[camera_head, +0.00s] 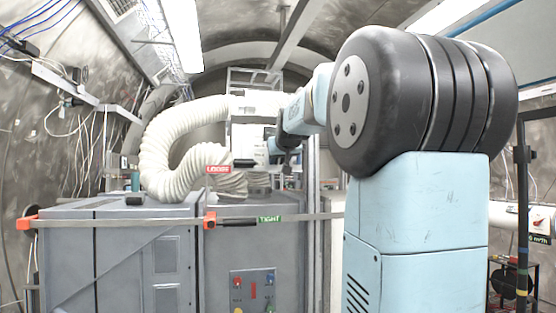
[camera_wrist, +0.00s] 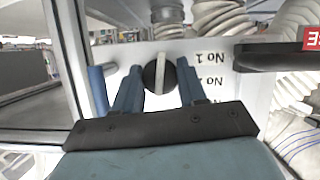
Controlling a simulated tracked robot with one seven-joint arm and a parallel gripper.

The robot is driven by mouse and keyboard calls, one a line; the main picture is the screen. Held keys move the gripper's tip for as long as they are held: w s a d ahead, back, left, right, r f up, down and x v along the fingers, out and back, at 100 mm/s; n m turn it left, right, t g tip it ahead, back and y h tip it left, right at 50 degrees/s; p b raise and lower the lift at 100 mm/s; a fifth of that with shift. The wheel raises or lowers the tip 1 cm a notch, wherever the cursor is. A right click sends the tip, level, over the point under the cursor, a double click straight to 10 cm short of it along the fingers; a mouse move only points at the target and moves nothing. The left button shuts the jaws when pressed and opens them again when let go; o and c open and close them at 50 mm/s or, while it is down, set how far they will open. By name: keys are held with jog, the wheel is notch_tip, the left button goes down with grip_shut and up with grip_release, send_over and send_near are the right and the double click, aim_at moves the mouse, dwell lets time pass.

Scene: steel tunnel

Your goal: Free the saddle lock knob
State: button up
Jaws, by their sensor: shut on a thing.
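The black round knob (camera_wrist: 160,75) with a pale bar across its face sits on a white panel (camera_wrist: 222,54) in the wrist view. My gripper (camera_wrist: 159,68) has its two blue fingers on either side of the knob and is shut on it. The panel carries upside-down labels such as "No 1" and "No 2" to the right of the knob. In the head view my gripper (camera_head: 277,146) is at the white unit (camera_head: 255,112) at the back. The knob cannot be made out there.
A red LOOSE sign (camera_head: 218,169) stands left of my gripper and a green TIGHT sign (camera_head: 269,219) sits lower on a rail (camera_head: 120,217). A ribbed white hose (camera_head: 160,150) curves beside the unit. Grey cabinets (camera_head: 130,260) fill the front. A dark arm (camera_wrist: 272,57) juts in at the right.

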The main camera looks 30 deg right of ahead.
jog(key=shift+m+y, duration=0.4)
jog(key=shift+m, duration=0.1)
jog(key=o, duration=1.1)
jog(key=shift+c, duration=0.2)
jog(key=shift+s, duration=0.1)
jog(key=v, duration=1.3)
jog(key=shift+s, duration=0.25)
jog(key=shift+a, duration=0.15)
jog(key=shift+f, duration=0.1)
